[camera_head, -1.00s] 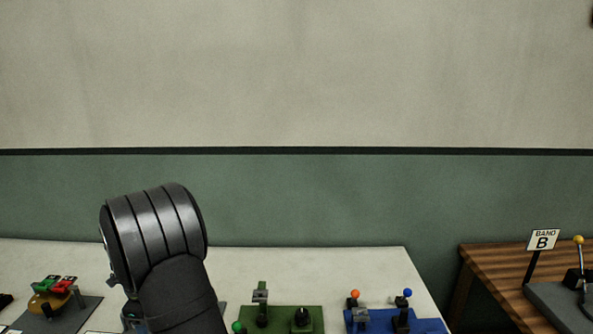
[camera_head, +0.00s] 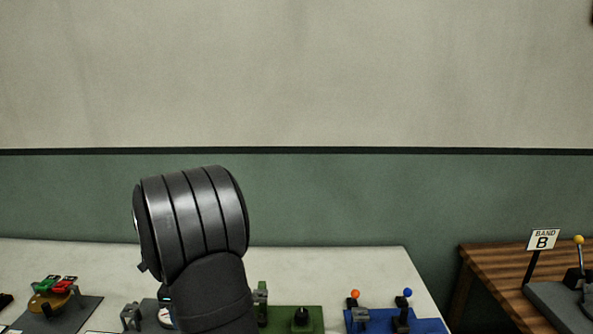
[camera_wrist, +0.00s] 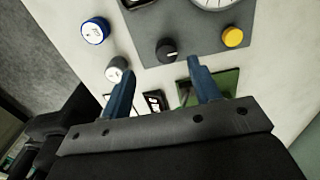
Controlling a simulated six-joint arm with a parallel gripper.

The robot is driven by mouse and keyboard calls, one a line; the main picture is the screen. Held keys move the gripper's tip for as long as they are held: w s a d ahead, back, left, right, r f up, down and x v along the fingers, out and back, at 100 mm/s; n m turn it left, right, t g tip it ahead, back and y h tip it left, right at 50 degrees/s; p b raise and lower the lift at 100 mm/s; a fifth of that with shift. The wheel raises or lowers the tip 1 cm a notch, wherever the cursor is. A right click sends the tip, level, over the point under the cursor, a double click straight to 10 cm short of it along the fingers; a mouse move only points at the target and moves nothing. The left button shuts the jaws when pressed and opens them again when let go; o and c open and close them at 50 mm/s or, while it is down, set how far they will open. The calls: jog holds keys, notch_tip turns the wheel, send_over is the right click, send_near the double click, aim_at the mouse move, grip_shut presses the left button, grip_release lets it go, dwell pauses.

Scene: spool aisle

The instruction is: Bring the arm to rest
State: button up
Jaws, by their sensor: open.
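My arm (camera_head: 195,225) rises from the bottom edge in the head view, its black ringed joint in front of the white table and green wall. The gripper itself does not show there. In the wrist view my gripper (camera_wrist: 160,85) has two blue fingers, spread apart with nothing between them. They point over the white table. A grey panel (camera_wrist: 185,50) with a black knob (camera_wrist: 167,48) and a yellow button (camera_wrist: 232,37) lies beyond the fingertips. I cannot tell how high the fingers are above the table.
The white table (camera_head: 350,262) carries a green base (camera_head: 312,316), a blue base (camera_head: 365,325) with orange and blue knobs, and a brown round piece (camera_head: 48,302) at left.

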jog(key=s+a, duration=0.2)
jog(key=s, duration=0.5)
jog(key=s+a+f, duration=0.1)
jog(key=a+f, duration=0.1)
jog(key=a, duration=0.1)
jog(key=s+a+f, duration=0.1)
jog(key=a+f, duration=0.1)
jog(key=a, duration=0.1)
jog(key=s+a+f, duration=0.1)
jog(key=a+f, duration=0.1)
jog(key=a, duration=0.1)
jog(key=shift+a+f, duration=0.1)
jog(key=shift+a, duration=0.1)
jog(key=f, duration=0.3)
jog(key=shift+s+a+f, duration=0.1)
jog(key=shift+a+f, duration=0.05)
jog(key=shift+a, duration=0.25)
jog(key=shift+f, duration=0.6)
